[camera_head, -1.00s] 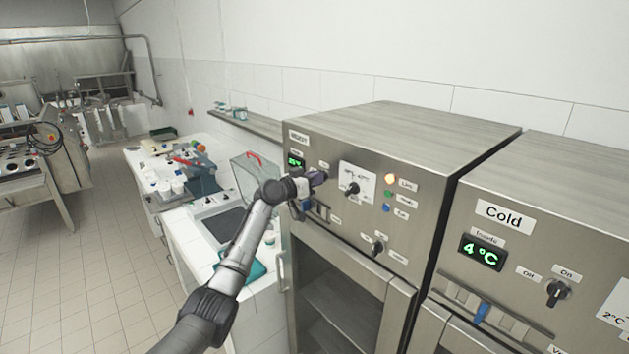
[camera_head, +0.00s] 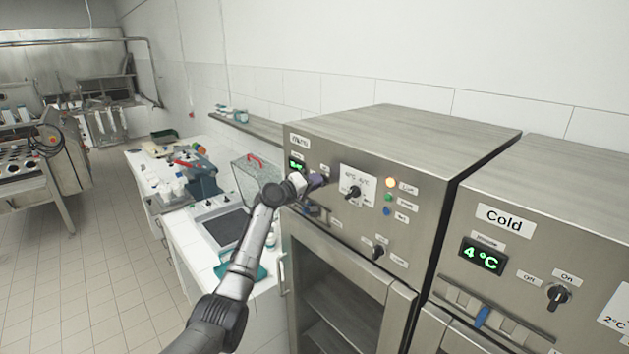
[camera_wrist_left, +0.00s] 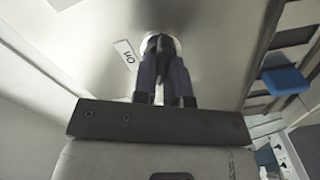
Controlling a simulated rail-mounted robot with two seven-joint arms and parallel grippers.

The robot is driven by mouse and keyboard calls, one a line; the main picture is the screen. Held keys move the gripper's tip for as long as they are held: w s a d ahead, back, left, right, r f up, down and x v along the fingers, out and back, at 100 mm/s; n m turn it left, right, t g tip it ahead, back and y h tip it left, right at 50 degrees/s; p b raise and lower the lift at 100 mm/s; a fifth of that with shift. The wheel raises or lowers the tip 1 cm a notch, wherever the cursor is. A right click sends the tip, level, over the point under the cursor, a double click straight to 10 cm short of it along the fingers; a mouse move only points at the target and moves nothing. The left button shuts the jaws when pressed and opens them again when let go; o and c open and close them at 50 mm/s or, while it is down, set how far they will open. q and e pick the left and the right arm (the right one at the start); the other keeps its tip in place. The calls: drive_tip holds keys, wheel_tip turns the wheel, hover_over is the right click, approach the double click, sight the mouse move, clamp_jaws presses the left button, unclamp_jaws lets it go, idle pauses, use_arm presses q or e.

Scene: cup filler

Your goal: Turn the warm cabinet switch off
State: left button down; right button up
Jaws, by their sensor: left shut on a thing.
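The warm cabinet (camera_head: 425,150) is the metal cabinet left of the cold one. My left gripper (camera_head: 318,180) is at the upper left of its front panel, just right of the green display. The left wrist view shows the gripper's purple-grey fingers (camera_wrist_left: 162,62) shut on the dark switch knob (camera_wrist_left: 160,40) with a pale round base. A label reading "On" (camera_wrist_left: 126,53) lies beside the knob. The fingers hide most of the knob, so its exact angle cannot be told. My right gripper is not in view.
The warm cabinet's panel also has another knob (camera_head: 354,192), a lit orange lamp (camera_head: 390,183) and a lower knob (camera_head: 378,252). The cold cabinet (camera_head: 560,190) stands to the right. A cluttered white counter (camera_head: 190,240) is at left.

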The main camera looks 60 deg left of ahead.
use_arm(q)
drive_tip(key=n+p, duration=0.2)
drive_tip(key=n, duration=0.3)
drive_tip(key=shift+f+n, duration=0.1)
drive_tip(key=shift+n, duration=0.3)
idle(0.4)
drive_tip(key=c, duration=1.2)
unclamp_jaws()
drive_tip(key=shift+o, duration=0.2)
drive_tip(key=shift+s, duration=0.1)
